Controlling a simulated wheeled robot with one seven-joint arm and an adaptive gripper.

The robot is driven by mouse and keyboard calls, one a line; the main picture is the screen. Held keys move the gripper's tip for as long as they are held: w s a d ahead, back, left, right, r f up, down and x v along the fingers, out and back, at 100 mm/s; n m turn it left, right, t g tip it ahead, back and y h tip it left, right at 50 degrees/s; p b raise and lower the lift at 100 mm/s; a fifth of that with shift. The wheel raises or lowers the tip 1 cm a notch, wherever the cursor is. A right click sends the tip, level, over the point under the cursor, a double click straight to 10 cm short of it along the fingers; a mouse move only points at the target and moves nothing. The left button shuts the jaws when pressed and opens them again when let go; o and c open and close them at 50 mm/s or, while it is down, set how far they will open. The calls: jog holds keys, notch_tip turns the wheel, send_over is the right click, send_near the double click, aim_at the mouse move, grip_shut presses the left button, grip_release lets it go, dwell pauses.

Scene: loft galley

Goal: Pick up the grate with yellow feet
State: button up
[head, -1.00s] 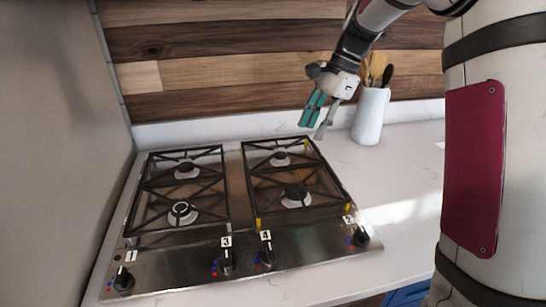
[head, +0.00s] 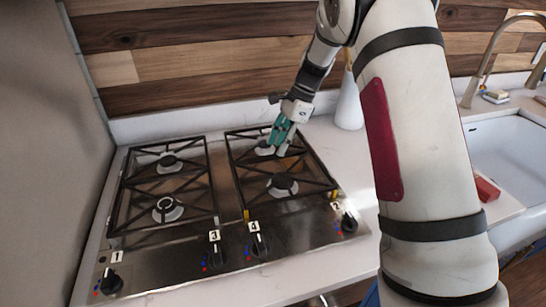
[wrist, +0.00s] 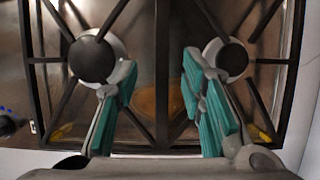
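The grate with yellow feet (head: 236,178) is the right one of two black grates on the steel cooktop. Yellow shows at its front corners in the head view and at both lower corners in the wrist view. My gripper (head: 284,138) points down over the rear part of this grate. In the wrist view, my gripper (wrist: 165,90) is open, its two teal fingertips apart on either side of the grate's central bar (wrist: 162,70). Nothing is held between them. I cannot tell whether the fingertips reach below the bar's top. My arm hides part of the grate's rear right.
The left grate (head: 213,180) lies beside it, with burners under both. Numbered knobs (head: 258,245) line the cooktop's front. A wooden wall (head: 180,60) closes the back.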

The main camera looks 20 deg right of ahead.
aim_at(273, 155)
jog(key=shift+p+x, duration=0.4)
jog(key=shift+x, duration=2.25)
jog(key=shift+w, duration=0.15)
grip_shut()
